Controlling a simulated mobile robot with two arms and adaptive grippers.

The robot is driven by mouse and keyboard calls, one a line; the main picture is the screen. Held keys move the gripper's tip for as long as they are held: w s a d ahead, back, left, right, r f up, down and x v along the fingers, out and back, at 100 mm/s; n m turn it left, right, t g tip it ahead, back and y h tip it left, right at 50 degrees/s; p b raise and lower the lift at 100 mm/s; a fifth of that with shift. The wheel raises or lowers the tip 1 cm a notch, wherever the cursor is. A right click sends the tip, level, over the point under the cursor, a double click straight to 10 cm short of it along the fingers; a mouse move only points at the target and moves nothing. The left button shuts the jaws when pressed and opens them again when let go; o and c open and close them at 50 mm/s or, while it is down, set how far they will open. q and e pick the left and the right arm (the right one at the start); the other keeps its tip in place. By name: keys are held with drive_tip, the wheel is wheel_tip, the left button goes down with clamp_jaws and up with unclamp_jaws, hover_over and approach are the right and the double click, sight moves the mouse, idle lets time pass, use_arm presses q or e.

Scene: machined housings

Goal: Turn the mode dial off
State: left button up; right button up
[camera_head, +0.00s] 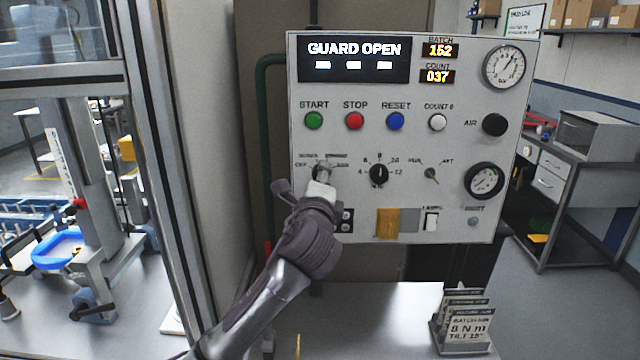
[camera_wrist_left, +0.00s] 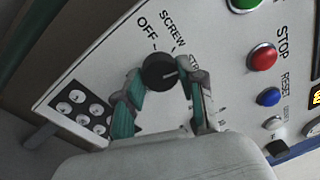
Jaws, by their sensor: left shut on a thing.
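The mode dial is a round black knob at the lower left of the grey control panel (camera_head: 460,140). In the left wrist view the mode dial (camera_wrist_left: 158,70) shows clearly, with OFF and SCREW printed around it and a further label partly hidden by a finger. Its pale mark points to the right in that view, away from OFF. My left gripper (camera_head: 322,178) is at the dial and covers most of it in the head view. In the wrist view its teal-padded fingers (camera_wrist_left: 162,76) are on either side of the dial, shut on it. My right gripper is not in view.
A black numbered knob (camera_head: 379,174) and a small selector (camera_head: 431,174) sit right of the dial. Green (camera_head: 314,121), red (camera_head: 355,121) and blue (camera_head: 396,121) buttons are above. The display (camera_head: 354,59) reads GUARD OPEN. A card holder (camera_head: 463,325) stands below.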

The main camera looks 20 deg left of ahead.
sight(322, 125)
use_arm(q)
drive_tip(key=shift+d+f+n+g+y+b, duration=0.1)
drive_tip(key=shift+n+y+b, duration=0.45)
drive_tip(key=shift+n, duration=2.1)
drive_tip(key=shift+r+n+g+y+b, duration=0.1)
drive_tip(key=shift+n+b, duration=0.85)
drive_tip(key=shift+n, duration=1.65)
drive_tip(key=shift+d+f+n+g+y+b, duration=0.1)
drive_tip(key=shift+n+y+b, duration=0.45)
drive_tip(key=shift+n, duration=2.1)
drive_tip(key=shift+a, duration=0.1)
drive_tip(key=o, duration=1.2)
drive_tip(key=shift+c, duration=0.2)
wheel_tip(322, 125, up, 10)
drive_tip(key=shift+w+r, duration=0.1)
